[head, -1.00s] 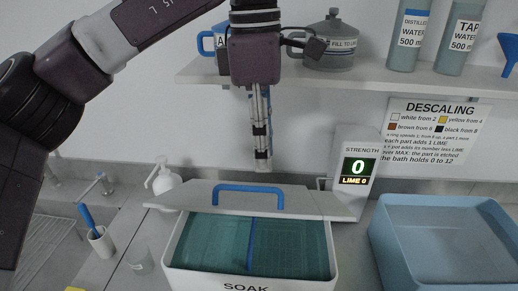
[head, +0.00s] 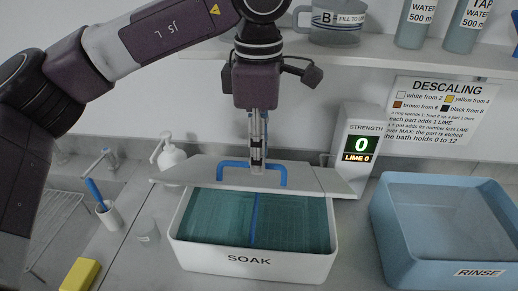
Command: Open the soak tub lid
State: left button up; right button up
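The white soak tub (head: 290,266) stands on the counter, marked SOAK. Its grey lid (head: 210,177) lies across the back of the tub, and the front is uncovered, showing teal liquid (head: 215,218) and a blue divider (head: 254,220). The lid carries a blue arched handle (head: 223,164). My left gripper (head: 258,168) points down at the handle, its fingertips overlapping the handle's top bar in the picture. The fingers are seen edge-on, so I cannot tell their opening or whether they touch the handle. My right gripper is not in view.
A blue rinse tub (head: 388,235) stands to the right. A strength meter (head: 352,150) reading 0 stands behind the lid's right end. A pump bottle (head: 171,157), a cup with a blue brush (head: 110,216) and a yellow sponge (head: 80,274) are at left. A shelf (head: 400,58) hangs above.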

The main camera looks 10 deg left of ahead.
pick_arm(q)
jog(key=shift+c, duration=0.6)
jog(key=c, duration=0.5)
jog(key=shift+s, duration=0.1)
grip_shut()
jog(key=shift+w, duration=0.2)
grip_release()
jog(key=o, duration=0.6)
jog(key=shift+s, duration=0.1)
notch_tip(320, 180, up, 12)
jog(key=shift+s, duration=0.1)
